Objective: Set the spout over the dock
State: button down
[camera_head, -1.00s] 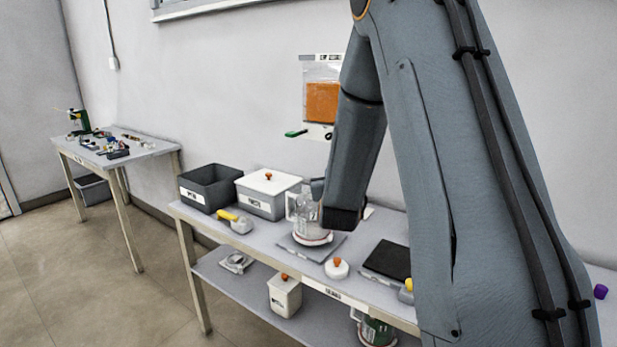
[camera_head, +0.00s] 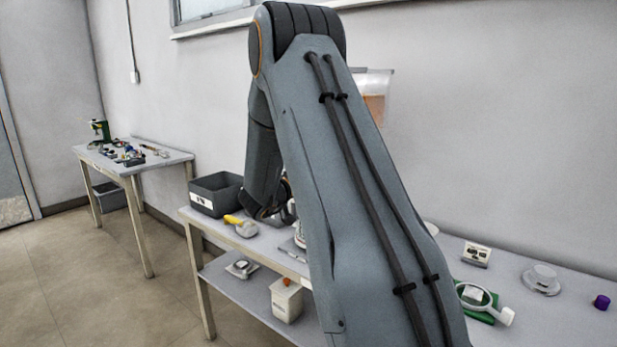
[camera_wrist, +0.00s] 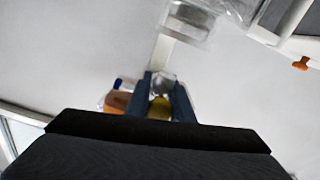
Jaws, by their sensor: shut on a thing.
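My gripper (camera_wrist: 160,88) shows from the wrist as two blue-grey fingers closed on a small pale, partly clear part (camera_wrist: 163,78). I cannot tell whether that part is the spout. A yellow patch (camera_wrist: 160,110) shows behind it, low between the fingers. In the head view my own arm covers the gripper and what it holds. A pale, partly clear shape (camera_head: 298,232) shows at the arm's edge over the workbench; most of it is hidden. I cannot make out the dock in either view.
On the workbench are a dark open bin (camera_head: 215,195) and a yellow-handled tool (camera_head: 240,226). A white canister with an orange knob (camera_head: 287,300) stands on the lower shelf.

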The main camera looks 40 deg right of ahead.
jog(key=shift+w+r, duration=0.1)
jog(key=shift+r, duration=0.15)
jog(key=c, duration=2)
grip_release()
jog(key=o, duration=0.4)
jog(key=shift+f, duration=0.1)
jog(key=shift+o, duration=0.2)
jog(key=shift+a+f, duration=0.1)
jog(key=b+v, duration=0.1)
jog(key=v, duration=0.6)
jog(key=shift+a, duration=0.3)
